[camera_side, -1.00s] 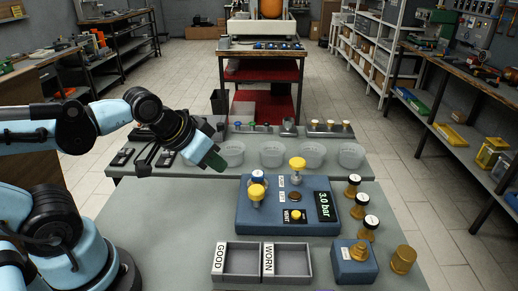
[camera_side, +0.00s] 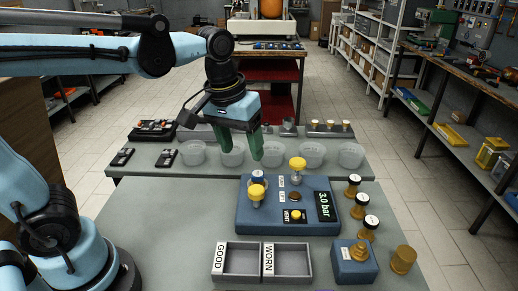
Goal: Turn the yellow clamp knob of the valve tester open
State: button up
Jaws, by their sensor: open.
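The valve tester (camera_side: 255,222) is a blue box on the front table with a display (camera_side: 323,206) reading 3.0 bar. A yellow knob (camera_side: 297,163) stands tall at its back edge. A second yellow knob (camera_side: 257,191) sits at its left, in front of a blue-topped part (camera_side: 257,175). A smaller yellow knob (camera_side: 296,214) is beside the VENT label. The other labels are too small to read, so I cannot tell which is the clamp knob. My gripper (camera_side: 242,153) points down with its green fingers apart, empty, above and behind the tester's left side, touching no knob.
GOOD and WORN trays (camera_side: 262,277) lie in front of the tester. Several clear bowls (camera_side: 312,153) line the rear table.

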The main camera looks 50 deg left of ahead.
aim_at(256, 190)
jog(key=f, duration=0.3)
jog(key=w+d+f+n+g, duration=0.1)
jog(key=f, duration=0.3)
jog(key=w+d+f+g, duration=0.1)
jog(key=f, duration=0.3)
jog(key=shift+n, duration=0.4)
jog(key=c, duration=1)
jog(key=shift+c, duration=0.2)
